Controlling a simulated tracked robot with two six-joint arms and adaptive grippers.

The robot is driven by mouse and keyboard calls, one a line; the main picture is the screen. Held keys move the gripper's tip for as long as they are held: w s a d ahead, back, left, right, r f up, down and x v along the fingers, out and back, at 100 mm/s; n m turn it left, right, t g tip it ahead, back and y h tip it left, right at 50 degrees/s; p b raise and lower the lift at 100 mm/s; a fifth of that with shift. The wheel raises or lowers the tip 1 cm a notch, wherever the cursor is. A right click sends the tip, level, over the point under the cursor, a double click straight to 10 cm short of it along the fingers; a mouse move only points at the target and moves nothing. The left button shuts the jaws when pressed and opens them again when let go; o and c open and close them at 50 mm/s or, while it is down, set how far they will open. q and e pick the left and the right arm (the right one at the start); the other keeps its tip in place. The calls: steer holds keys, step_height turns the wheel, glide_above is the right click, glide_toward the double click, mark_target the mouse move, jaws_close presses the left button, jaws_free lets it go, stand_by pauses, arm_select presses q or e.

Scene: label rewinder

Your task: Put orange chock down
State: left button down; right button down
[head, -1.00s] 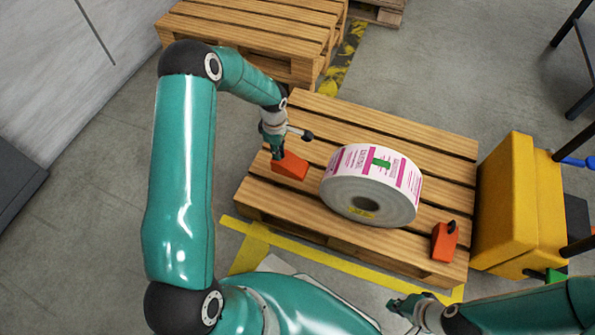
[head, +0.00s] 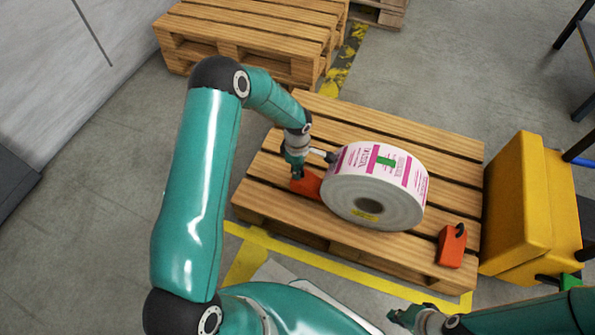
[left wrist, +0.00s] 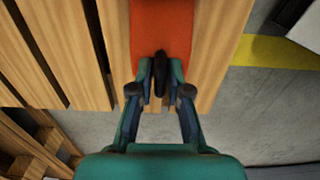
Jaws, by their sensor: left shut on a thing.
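One orange chock (head: 309,187) is on the pallet (head: 270,209) at the left side of the label roll (head: 375,187), close against it in the head view. My left gripper (head: 297,174) is shut on this chock; in the left wrist view the fingers (left wrist: 160,88) close on its black handle, with the orange body (left wrist: 162,30) beyond. Whether the chock touches the roll or bears fully on the boards cannot be told. A second orange chock (head: 451,246) stands at the roll's right. My right gripper (head: 404,318) is at the bottom edge, its jaw state unclear.
A yellow bin (head: 520,205) stands right of the pallet. Another pallet (head: 250,35) lies behind. Yellow tape (head: 245,262) marks the floor in front. The pallet boards behind the roll are clear.

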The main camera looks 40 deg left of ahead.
arm_select(q)
steer(key=shift+r, duration=0.1)
steer(key=shift+f+b, duration=0.6)
steer(key=shift+b, duration=0.2)
steer(key=c, duration=1.1)
jaws_free()
steer(key=shift+r+p, duration=0.45)
steer(key=shift+p, duration=0.1)
step_height(320, 180, up, 12)
steer(key=p, duration=0.5)
steer(key=shift+a+r, duration=0.1)
steer(key=shift+r, duration=0.05)
